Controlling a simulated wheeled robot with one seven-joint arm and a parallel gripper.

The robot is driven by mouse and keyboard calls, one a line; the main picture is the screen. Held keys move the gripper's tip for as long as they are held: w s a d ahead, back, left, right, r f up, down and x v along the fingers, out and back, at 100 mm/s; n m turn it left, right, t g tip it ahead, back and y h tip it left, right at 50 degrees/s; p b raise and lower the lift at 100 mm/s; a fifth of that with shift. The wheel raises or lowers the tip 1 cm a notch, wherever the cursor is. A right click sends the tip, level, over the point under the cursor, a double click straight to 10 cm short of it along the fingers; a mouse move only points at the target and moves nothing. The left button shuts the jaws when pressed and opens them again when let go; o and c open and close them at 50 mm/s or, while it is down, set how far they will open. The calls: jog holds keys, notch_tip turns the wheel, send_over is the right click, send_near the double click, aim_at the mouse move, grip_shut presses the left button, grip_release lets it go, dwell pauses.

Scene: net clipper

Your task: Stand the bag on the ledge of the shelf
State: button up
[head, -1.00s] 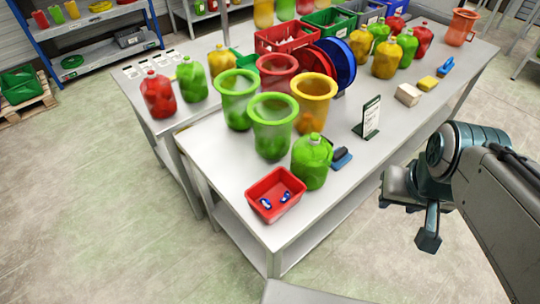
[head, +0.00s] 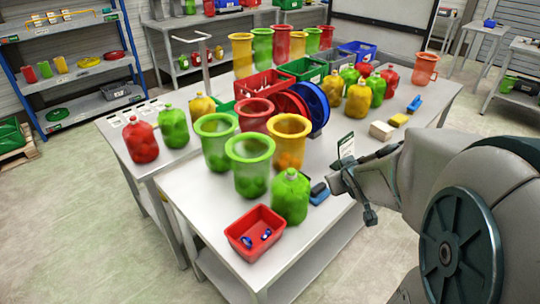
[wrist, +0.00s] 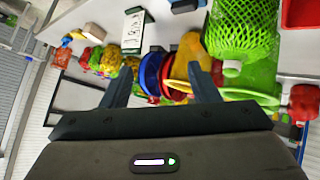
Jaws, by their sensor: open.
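Several filled net bags with narrow tops stand on the grey table; which one the task means I cannot tell. A green bag (head: 290,196) stands near the front edge, and a green netted bag (wrist: 240,32) fills the upper right of the wrist view. A red bag (head: 140,141) and another green bag (head: 173,127) stand at the left. The blue-posted shelf (head: 88,75) is at the back left, with small coloured items on it. My gripper (head: 352,198) is to the right of the front green bag, its fingers (wrist: 160,88) apart and empty in the wrist view.
A red bin (head: 255,233) with small blue-and-white items sits at the table's front corner. Green, red and yellow tubs (head: 250,163) crowd the middle. A small sign (head: 345,147) stands near my gripper. Floor (head: 75,215) at the left is clear.

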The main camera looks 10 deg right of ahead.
jog(key=w+f+n+t+y+b, duration=0.1)
jog(key=w+f+n+t+y, duration=0.1)
jog(key=w+f, duration=0.1)
jog(key=n+t+y+b, duration=0.2)
jog(key=n+t+y, duration=0.1)
jog(key=y, duration=0.8)
send_near(291, 168)
jog(key=x, duration=0.4)
jog(key=shift+w+f, duration=0.3)
jog(key=shift+w, duration=0.05)
jog(key=shift+p+x, duration=0.8)
jog(key=shift+x, duration=1.85)
jog(key=shift+s+a+r, duration=0.1)
jog(key=shift+a, duration=0.05)
grip_shut()
